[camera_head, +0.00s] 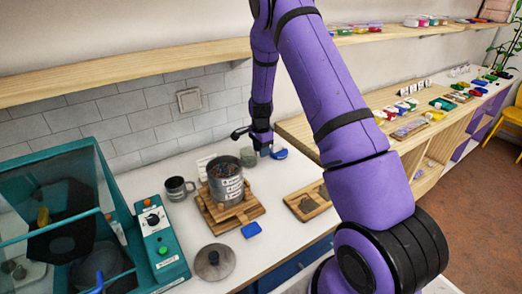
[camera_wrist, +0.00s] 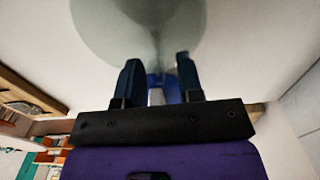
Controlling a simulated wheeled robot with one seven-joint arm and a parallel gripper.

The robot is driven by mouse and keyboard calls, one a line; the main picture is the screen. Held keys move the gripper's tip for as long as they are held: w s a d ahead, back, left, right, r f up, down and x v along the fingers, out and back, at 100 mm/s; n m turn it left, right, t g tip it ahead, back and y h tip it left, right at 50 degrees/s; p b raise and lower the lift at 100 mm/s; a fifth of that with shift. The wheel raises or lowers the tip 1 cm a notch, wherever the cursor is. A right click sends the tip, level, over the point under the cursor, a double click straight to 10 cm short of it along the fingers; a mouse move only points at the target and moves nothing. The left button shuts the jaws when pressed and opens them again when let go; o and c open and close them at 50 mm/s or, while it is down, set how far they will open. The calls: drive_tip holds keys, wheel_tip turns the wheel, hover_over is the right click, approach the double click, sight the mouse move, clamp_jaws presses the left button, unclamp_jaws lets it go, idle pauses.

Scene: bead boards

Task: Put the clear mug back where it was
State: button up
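In the wrist view a pale, see-through grey-green round shape (camera_wrist: 95,22), which looks like the clear mug, fills the top, with a thin upright part like a handle between the fingertips. In the head view a small greyish shape (camera_head: 248,158) by the fingers may be the same mug. My gripper (camera_head: 254,143) is low over the back of the white counter. Its two dark fingers (camera_wrist: 158,62) stand apart, with gaps beside the thin part. I cannot tell whether the mug rests on the counter.
A grey mug (camera_head: 179,190) stands left of a steel pot (camera_head: 225,182) on a wooden stand (camera_head: 228,218). A round lid (camera_head: 215,262) and a blue block (camera_head: 251,230) lie in front. A teal machine (camera_head: 160,245) is at left, a wooden tray (camera_head: 302,204) at right, a shelf (camera_head: 130,78) above.

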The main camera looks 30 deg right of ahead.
wheel_tip(320, 180, up, 8)
drive_tip(key=shift+f, duration=0.2)
drive_tip(key=s+a+r+n+t, duration=0.1)
drive_tip(key=s+a+r+n, duration=0.2)
drive_tip(key=s+r, duration=0.35)
drive_tip(key=s+a+r+n+t, duration=0.1)
drive_tip(key=s+a+r+n, duration=0.15)
drive_tip(key=r, duration=0.65)
drive_tip(key=s+a+r+n+t, duration=0.1)
drive_tip(key=s+a+r+n, duration=0.3)
drive_tip(key=r, duration=0.4)
drive_tip(key=s+a+r+n, duration=0.1)
drive_tip(key=s+r+n, duration=0.1)
drive_tip(key=s, duration=0.6)
drive_tip(key=s+a+r+n+t, duration=0.1)
drive_tip(key=s+a+r+n, duration=0.1)
drive_tip(key=s, duration=0.6)
drive_tip(key=s+a+r+n+t, duration=0.1)
drive_tip(key=s+a+r+n, duration=0.1)
drive_tip(key=s, duration=0.6)
drive_tip(key=shift+s+a+r+n, duration=0.25)
drive_tip(key=shift+r+n, duration=0.5)
drive_tip(key=shift+n, duration=0.5)
